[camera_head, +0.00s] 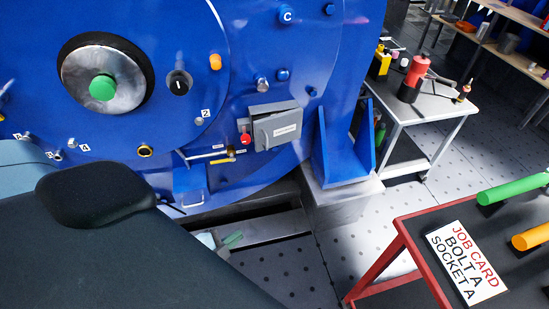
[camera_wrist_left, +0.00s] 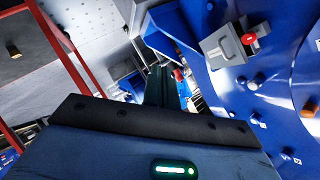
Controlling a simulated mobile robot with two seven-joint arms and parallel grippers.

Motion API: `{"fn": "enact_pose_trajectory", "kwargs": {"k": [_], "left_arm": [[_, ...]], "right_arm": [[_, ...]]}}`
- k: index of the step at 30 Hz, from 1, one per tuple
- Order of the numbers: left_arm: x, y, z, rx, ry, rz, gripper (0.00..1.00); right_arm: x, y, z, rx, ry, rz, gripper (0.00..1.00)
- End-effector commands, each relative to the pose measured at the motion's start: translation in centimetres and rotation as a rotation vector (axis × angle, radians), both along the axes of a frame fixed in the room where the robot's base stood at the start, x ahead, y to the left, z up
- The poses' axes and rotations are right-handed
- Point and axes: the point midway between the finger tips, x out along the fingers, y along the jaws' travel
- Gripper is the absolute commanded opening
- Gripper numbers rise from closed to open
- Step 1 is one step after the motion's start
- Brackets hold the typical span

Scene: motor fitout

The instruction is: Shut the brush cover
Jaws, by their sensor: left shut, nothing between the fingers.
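The brush cover (camera_head: 278,129) is a grey plate with a white label, on a grey box (camera_head: 271,108) on the blue motor's face. It looks slightly out from the box, but I cannot tell how far. A red knob (camera_head: 245,138) sits at its left edge. The cover also shows in the left wrist view (camera_wrist_left: 226,46), upper right. My left gripper (camera_head: 233,240) is low in front of the motor, below and left of the cover and apart from it. Its dark green fingers (camera_wrist_left: 160,86) are shut and empty. My right gripper is not in view.
The blue motor (camera_head: 190,60) carries studs, knobs and a round hub (camera_head: 104,80). A small rod assembly (camera_head: 212,155) juts out left of the box. A blue bracket (camera_head: 341,145) stands right of it. A red-framed table (camera_head: 405,255) with a job card is lower right; a tool bench (camera_head: 425,103) stands behind.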

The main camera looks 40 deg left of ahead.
Motion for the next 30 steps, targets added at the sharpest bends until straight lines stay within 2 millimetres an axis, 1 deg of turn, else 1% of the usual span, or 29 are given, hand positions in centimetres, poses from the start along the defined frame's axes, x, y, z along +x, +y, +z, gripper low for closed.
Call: {"fn": "enact_pose_trajectory", "kwargs": {"k": [1,4,6,9,12,15,19,26,30], "left_arm": [[2.1,1.1,-1.5,0.08,-0.049,-0.033,0.0],[6.5,3.0,-1.2,0.24,-0.162,-0.09,0.0],[9.3,4.2,-0.6,0.347,-0.237,-0.122,0.0],[12.6,5.5,0.6,0.481,-0.328,-0.155,0.0],[14.8,6.5,1.8,0.585,-0.394,-0.175,0.0],[16.2,7.1,2.7,0.65,-0.436,-0.185,0.0],[16.9,7.4,3.3,0.69,-0.459,-0.191,0.0],[17.3,7.4,3.6,0.692,-0.462,-0.19,0.0],[18.6,7.3,3.6,0.691,-0.463,-0.19,0.0]], "right_arm": [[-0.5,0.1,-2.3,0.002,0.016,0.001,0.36],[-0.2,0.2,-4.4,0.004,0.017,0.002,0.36],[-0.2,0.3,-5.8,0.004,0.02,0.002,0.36],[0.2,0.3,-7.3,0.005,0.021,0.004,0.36],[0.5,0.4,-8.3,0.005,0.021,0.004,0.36],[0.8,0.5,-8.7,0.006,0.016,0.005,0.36],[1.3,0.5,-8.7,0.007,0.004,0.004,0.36],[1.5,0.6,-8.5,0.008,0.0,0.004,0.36],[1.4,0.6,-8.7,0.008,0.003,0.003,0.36]]}}
